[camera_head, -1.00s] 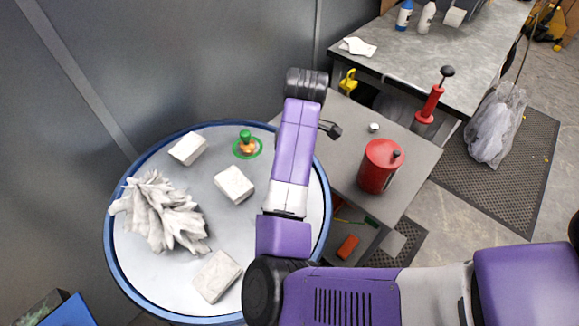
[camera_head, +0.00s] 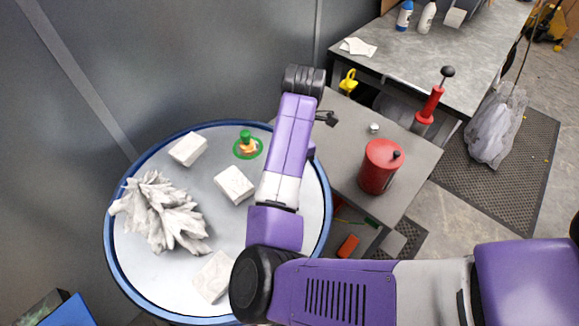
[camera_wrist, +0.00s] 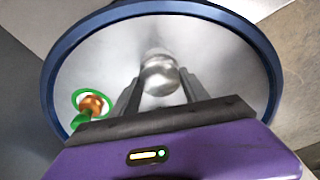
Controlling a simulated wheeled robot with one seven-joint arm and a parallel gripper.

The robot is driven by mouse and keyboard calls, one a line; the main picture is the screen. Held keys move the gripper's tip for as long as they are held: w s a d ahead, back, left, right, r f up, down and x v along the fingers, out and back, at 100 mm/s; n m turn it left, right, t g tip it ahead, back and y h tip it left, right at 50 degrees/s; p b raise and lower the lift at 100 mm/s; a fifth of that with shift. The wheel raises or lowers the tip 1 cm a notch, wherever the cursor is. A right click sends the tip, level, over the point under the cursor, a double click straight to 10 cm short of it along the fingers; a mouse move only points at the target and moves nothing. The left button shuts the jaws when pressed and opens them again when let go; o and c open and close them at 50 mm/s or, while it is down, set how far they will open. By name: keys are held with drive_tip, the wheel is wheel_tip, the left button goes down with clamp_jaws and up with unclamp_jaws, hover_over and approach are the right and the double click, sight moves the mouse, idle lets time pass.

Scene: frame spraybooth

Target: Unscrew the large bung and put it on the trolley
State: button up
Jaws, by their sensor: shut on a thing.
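My gripper (camera_wrist: 160,84) shows in the wrist view, its two dark fingers shut on a shiny, rounded metal piece, which looks like the large bung (camera_wrist: 158,66). The piece appears over the drum's pale lid. I cannot tell whether it is seated or raised. The drum (camera_head: 113,256) has a blue rim (camera_wrist: 258,42). The trolley (camera_head: 414,160) is a grey-topped surface to the right of the drum.
On the lid are a green-ringed orange fitting (camera_head: 247,146), white blocks (camera_head: 234,184) and a crumpled rag (camera_head: 160,212). The trolley carries a red can (camera_head: 378,168) and a small silver piece (camera_head: 374,128). Bare trolley top shows around them. A bench (camera_head: 440,55) stands behind.

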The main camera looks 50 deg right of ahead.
drive_tip(key=shift+w+a, duration=0.1)
drive_tip(key=shift+a, duration=0.1)
drive_tip(key=o, duration=1)
drive_tip(key=shift+c, duration=0.2)
drive_tip(key=shift+d, duration=0.1)
